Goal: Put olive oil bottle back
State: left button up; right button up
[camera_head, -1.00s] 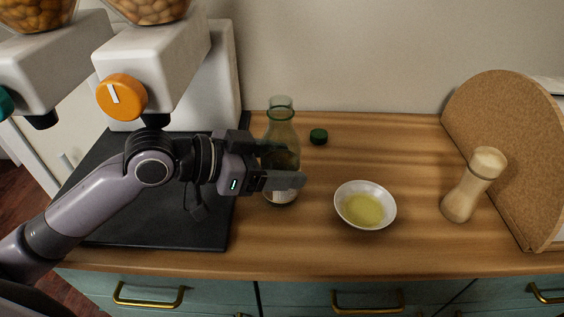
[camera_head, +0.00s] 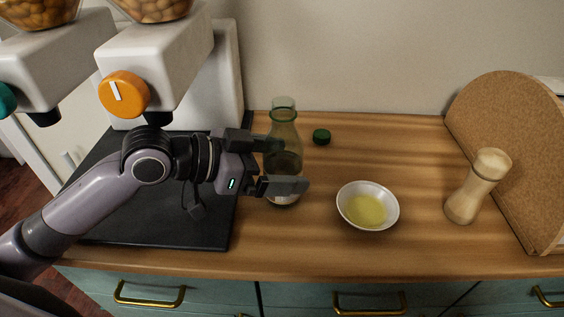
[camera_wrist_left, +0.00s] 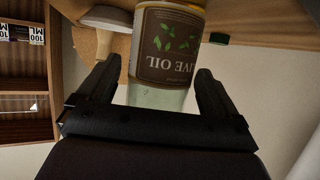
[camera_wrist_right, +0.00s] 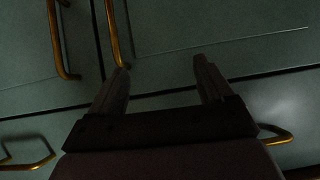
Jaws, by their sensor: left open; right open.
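The olive oil bottle (camera_head: 284,130) is green glass and stands upright, uncapped, on the wooden counter. Its label reads in the left wrist view (camera_wrist_left: 168,45), upside down. My left gripper (camera_head: 283,165) is open, with one finger on each side of the bottle. In the left wrist view the bottle is between the fingers (camera_wrist_left: 152,95), with a gap beside at least the right finger. The green cap (camera_head: 321,136) lies on the counter behind and right of the bottle. My right gripper (camera_wrist_right: 165,85) is open and empty in front of the drawer fronts.
A white bowl (camera_head: 368,189) with yellow oil stands right of the bottle. A wooden mill (camera_head: 478,186) and a cork-faced organiser (camera_head: 508,150) stand farther right. Dispensers (camera_head: 160,65) overhang a black mat (camera_head: 150,215) at left. Drawers with brass handles (camera_wrist_right: 118,35) face my right gripper.

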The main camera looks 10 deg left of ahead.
aim_at(265, 163)
pick_arm(q)
jog(key=shift+v, duration=3.45)
